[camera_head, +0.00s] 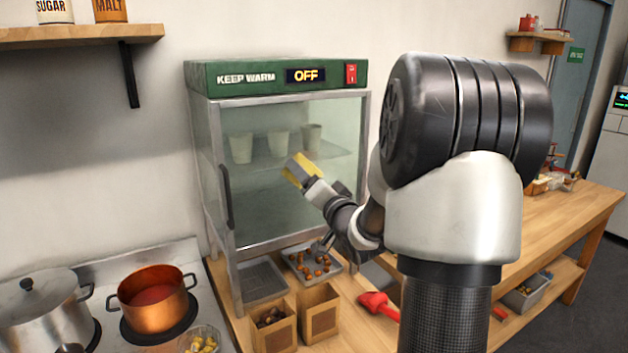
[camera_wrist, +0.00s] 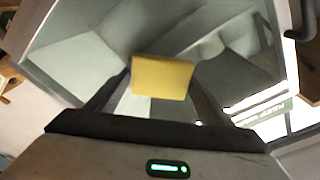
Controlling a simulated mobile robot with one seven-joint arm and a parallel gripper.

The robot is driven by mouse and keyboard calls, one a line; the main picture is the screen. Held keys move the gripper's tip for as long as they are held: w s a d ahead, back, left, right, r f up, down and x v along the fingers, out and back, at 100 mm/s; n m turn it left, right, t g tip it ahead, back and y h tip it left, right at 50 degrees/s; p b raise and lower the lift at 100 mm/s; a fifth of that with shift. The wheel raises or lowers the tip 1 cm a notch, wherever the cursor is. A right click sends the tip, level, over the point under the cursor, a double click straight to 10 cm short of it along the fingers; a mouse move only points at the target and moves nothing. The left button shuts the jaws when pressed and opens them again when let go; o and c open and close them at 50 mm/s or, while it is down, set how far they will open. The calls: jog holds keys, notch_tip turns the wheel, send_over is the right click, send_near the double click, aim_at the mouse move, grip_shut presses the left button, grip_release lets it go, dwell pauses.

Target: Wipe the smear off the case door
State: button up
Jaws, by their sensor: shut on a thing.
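The green-topped warming case (camera_head: 275,75) has a closed-looking glass door (camera_head: 262,200) with a dark handle (camera_head: 226,196) on its left side. My gripper (camera_head: 304,177) is shut on a yellow sponge (camera_head: 294,170), which is in front of the upper right part of the door. In the wrist view the sponge (camera_wrist: 162,77) sits between my two dark fingers, with glass beyond it. I cannot tell whether it touches the glass. I cannot make out a smear; my sponge and arm hide part of the pane.
Pale cups (camera_head: 278,139) stand on a shelf behind the glass. An orange pot (camera_head: 152,312) is on the stove at left. My arm covers the right.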

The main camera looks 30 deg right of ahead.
aim_at(291, 178)
jog(key=shift+a+b, duration=0.7)
jog(key=shift+a, duration=1.2)
jog(key=shift+w+d+r+p, duration=0.1)
jog(key=shift+d+r+p, duration=0.4)
jog(key=shift+d, duration=1.5)
jog(key=shift+w+d+r+p, duration=0.1)
jog(key=shift+d+r+p, duration=0.4)
jog(key=shift+d, duration=1.55)
jog(key=shift+d+r+p, duration=0.2)
jog(key=shift+d+p, duration=0.5)
jog(key=shift+d, duration=1.3)
jog(key=shift+a+b, duration=0.7)
jog(key=shift+a, duration=1.5)
jog(key=a+b, duration=0.3)
jog(key=a, duration=0.4)
jog(key=shift+s+a, duration=0.25)
jog(key=shift+a, duration=0.1)
jog(key=shift+s, duration=0.15)
jog(key=shift+s+d, duration=0.15)
jog(key=shift+s, duration=2.75)
